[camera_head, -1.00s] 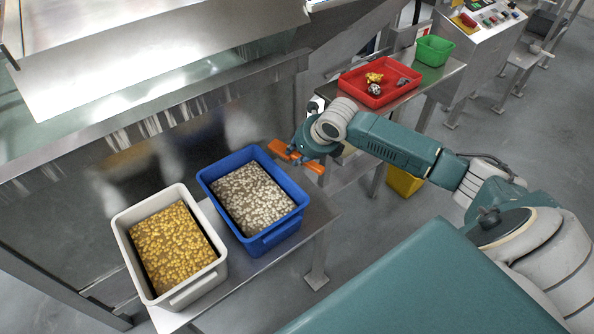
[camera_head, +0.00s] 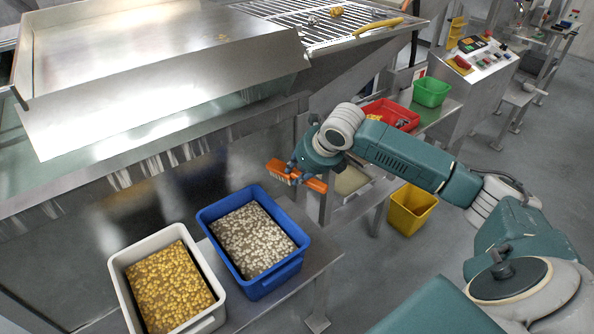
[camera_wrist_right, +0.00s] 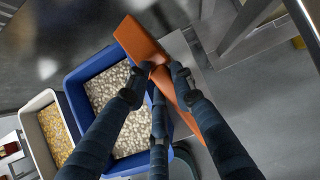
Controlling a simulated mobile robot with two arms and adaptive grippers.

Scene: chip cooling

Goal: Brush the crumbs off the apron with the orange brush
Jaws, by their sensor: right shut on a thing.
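The orange brush (camera_head: 316,185) is held in my right gripper (camera_head: 292,172), in front of the machine and above the far end of the blue bin. In the right wrist view the fingers (camera_wrist_right: 158,80) close around the middle of the brush (camera_wrist_right: 140,40), which shows on both sides of them. The apron looks to be the broad shiny steel sheet (camera_head: 150,75) sloping at the upper left. The brush is apart from it, lower and to the right. Crumbs on the sheet are too small to make out surely. My left gripper is not in view.
A blue bin (camera_head: 300,262) of pale pieces and a white bin (camera_head: 118,275) of yellow pieces stand on a steel bench (camera_head: 318,250). A red tray (camera_head: 408,117) and green bin (camera_head: 432,92) stand farther right. A yellow bin (camera_head: 410,212) is on the floor. A grate (camera_head: 285,15) lies behind.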

